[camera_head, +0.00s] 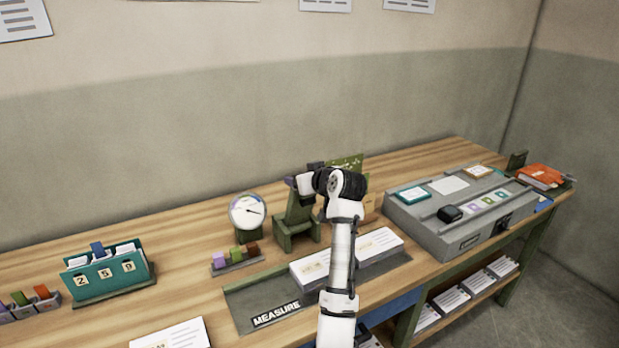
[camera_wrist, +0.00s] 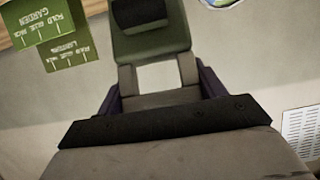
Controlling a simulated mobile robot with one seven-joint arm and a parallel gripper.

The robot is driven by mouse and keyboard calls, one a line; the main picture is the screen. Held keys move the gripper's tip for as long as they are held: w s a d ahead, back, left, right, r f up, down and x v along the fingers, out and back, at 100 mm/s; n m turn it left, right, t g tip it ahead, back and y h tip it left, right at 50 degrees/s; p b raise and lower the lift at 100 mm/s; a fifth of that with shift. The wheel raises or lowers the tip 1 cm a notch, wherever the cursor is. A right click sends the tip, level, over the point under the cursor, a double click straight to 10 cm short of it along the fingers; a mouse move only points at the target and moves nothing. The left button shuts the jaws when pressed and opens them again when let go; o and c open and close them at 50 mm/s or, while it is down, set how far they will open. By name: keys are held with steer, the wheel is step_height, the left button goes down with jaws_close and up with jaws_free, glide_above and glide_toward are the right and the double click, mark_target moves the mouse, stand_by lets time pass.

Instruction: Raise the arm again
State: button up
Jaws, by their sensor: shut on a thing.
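A green device (camera_head: 297,228) with a raised, tilted arm stands on the table, left of my white arm. My gripper (camera_head: 305,184) is at the top of this raised arm, with a dark purple piece beside it. In the wrist view, a green part with a dark block (camera_wrist: 140,12) lies beyond a pale frame between two dark purple sides. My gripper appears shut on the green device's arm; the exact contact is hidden. A black strip and a grey-beige surface fill the bottom of the wrist view.
A round white dial (camera_head: 247,210) stands left of the device, with coloured blocks (camera_head: 236,258) in front. A MEASURE tray (camera_head: 245,300) holds paper stacks. A grey console (camera_head: 440,222) is at right. Green cards (camera_wrist: 62,48) show upside down in the wrist view.

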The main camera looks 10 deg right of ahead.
steer(key=shift+w+a+f, duration=0.1)
steer(key=shift+w, duration=0.15)
steer(key=o, duration=1.4)
steer(key=b+v, duration=0.1)
steer(key=v, duration=0.3)
steer(key=b+v, duration=0.1)
steer(key=v, duration=0.4)
steer(key=b+v, duration=0.2)
steer(key=v, duration=0.3)
steer(key=shift+w+r, duration=0.15)
steer(key=shift+r, duration=0.1)
